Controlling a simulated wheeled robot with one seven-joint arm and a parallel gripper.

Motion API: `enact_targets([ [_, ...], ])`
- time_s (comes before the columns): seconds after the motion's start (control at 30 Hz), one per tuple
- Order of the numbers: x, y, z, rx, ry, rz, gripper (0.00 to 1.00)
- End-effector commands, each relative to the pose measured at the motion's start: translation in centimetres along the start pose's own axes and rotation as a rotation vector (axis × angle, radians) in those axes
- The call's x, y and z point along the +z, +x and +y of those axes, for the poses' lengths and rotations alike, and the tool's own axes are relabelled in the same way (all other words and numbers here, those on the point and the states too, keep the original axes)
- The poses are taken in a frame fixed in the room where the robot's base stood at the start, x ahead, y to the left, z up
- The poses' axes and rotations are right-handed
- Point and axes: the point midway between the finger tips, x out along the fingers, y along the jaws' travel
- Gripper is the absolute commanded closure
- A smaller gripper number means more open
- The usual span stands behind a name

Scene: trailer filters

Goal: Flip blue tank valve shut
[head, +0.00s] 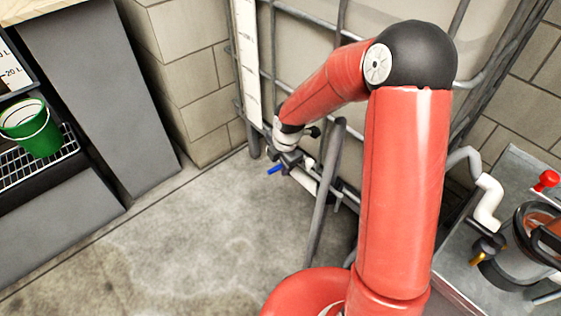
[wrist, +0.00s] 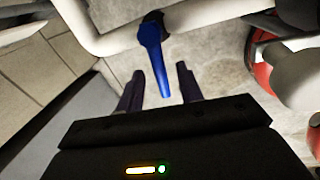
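The blue valve handle (wrist: 153,58) shows in the wrist view, fixed on a white pipe (wrist: 105,42). It points down toward my gripper and slants slightly across the pipe. My gripper (wrist: 161,84) has its two dark fingers apart, with the tip of the handle between or just beyond them; contact cannot be made out. In the head view the blue handle (head: 274,170) sticks out to the left below my wrist, low at the tank (head: 345,20). My gripper (head: 288,158) is small and partly hidden there.
Metal cage bars surround the tank, and a slanted grey post (head: 325,195) stands right of the handle. A green bucket (head: 32,127) sits on a rack at left. A metal bench (head: 525,180) with a red-knobbed fitting (head: 546,180) is at right. Concrete floor (head: 190,240) is clear.

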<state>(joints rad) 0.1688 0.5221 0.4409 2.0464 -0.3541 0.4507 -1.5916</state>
Motion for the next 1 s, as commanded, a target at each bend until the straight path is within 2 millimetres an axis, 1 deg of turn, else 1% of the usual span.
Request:
enact_targets([
  [0.13, 0.1, -1.6, 0.1, 0.004, 0.002, -0.002, 0.63],
  [0.3, 0.1, -4.6, 0.1, 0.004, 0.002, -0.003, 0.63],
  [0.4, 0.1, -6.1, 0.1, 0.003, 0.002, -0.003, 0.63],
  [0.5, 0.1, -7.1, 0.0, 0.002, 0.001, -0.002, 0.63],
  [0.63, 0.0, -7.7, 0.0, 0.002, 0.001, -0.001, 0.63],
  [0.83, 0.0, -7.7, 0.0, 0.001, 0.0, 0.0, 0.63],
  [0.87, 0.0, -7.7, 0.0, 0.001, 0.0, 0.0, 0.65],
  [0.97, 0.2, -7.6, 0.1, -0.006, 0.025, -0.002, 0.78],
  [1.0, 0.4, -7.5, 0.1, -0.016, 0.061, -0.004, 0.83],
])
